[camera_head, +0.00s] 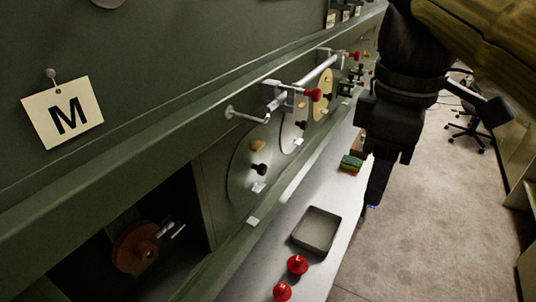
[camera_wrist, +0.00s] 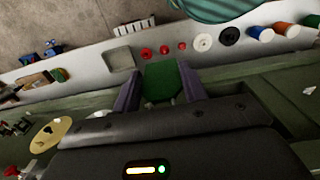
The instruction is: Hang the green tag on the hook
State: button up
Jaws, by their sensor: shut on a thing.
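My gripper (camera_wrist: 160,88) is shut on the green tag (camera_wrist: 162,80), a flat green piece between the two fingers in the wrist view. In the head view my gripper (camera_head: 374,192) points down at the right, beyond the shelf's outer edge; the tag cannot be made out there. A silver rod with a bent end, which looks like a hook (camera_head: 246,116), juts from the green panel, left of and apart from my gripper. A card marked M (camera_head: 63,114) hangs from a round peg (camera_head: 50,74) at the far left.
The pale shelf (camera_head: 278,222) holds a grey tray (camera_head: 316,230), red knobs (camera_head: 297,265) and a green-and-yellow block (camera_head: 351,162). A horizontal handle bar (camera_head: 318,74) and red knob (camera_head: 314,95) jut from the panel. Open carpet (camera_head: 425,215) lies right of the shelf.

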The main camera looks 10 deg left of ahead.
jog(key=shift+s, duration=0.15)
jog(key=shift+a, duration=0.1)
jog(key=w+a+p, duration=0.3)
jog(key=w+a, duration=0.2)
jog(key=a, duration=0.7)
jog(key=shift+a+p, duration=0.2)
jog(key=shift+p, duration=0.2)
jog(key=shift+w, duration=0.15)
jog(key=a, duration=0.1)
jog(key=w+a+p, duration=0.1)
jog(key=a+f+p, duration=0.1)
jog(key=a, duration=0.1)
jog(key=shift+w, duration=0.3)
jog(key=shift+f, duration=0.3)
